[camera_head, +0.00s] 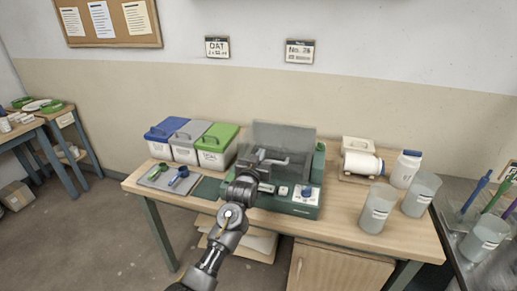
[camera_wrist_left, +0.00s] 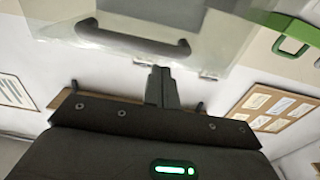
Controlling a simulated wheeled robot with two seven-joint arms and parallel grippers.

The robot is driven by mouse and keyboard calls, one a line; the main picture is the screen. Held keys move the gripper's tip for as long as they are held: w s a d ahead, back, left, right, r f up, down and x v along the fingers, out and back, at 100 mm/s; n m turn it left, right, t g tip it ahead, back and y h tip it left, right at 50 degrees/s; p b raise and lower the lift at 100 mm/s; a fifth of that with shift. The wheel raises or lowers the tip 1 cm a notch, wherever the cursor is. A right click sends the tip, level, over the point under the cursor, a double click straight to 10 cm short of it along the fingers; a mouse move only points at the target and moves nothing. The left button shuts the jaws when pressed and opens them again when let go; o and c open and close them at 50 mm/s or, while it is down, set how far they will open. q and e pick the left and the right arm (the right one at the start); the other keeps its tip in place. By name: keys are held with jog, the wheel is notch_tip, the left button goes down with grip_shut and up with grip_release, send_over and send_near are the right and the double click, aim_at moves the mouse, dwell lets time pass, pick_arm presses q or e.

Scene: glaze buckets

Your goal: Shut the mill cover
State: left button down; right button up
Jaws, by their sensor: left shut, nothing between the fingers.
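The mill (camera_head: 300,205) is a green and grey machine in the middle of the table. Its clear grey cover (camera_head: 285,134) stands raised and upright at the back. The cover also fills the top of the left wrist view (camera_wrist_left: 215,30), with a dark handle (camera_wrist_left: 135,42) on it. My left gripper (camera_head: 262,164) is over the left part of the mill, in front of the cover. Its fingers (camera_wrist_left: 162,85) are shut with nothing between them, and their tips appear close to the cover's edge; I cannot tell whether they touch. My right gripper is not in view.
Blue, grey and green lidded bins (camera_head: 216,147) stand left of the mill, with a tray of scoops (camera_head: 168,178) before them. To the right are a scale with a white jar (camera_head: 362,163), another white jar (camera_head: 405,169) and clear beakers (camera_head: 376,208).

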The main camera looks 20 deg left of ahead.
pick_arm(q)
jog(key=shift+s+f+b, duration=0.2)
jog(key=shift+s+f, duration=0.1)
jog(key=shift+f, duration=0.3)
jog(key=shift+s+f+b, duration=0.15)
jog(key=shift+s+f, duration=0.1)
jog(key=shift+f, duration=0.3)
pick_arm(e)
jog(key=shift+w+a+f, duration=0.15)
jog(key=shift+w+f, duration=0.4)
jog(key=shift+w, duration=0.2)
pick_arm(q)
jog(key=shift+f, duration=0.1)
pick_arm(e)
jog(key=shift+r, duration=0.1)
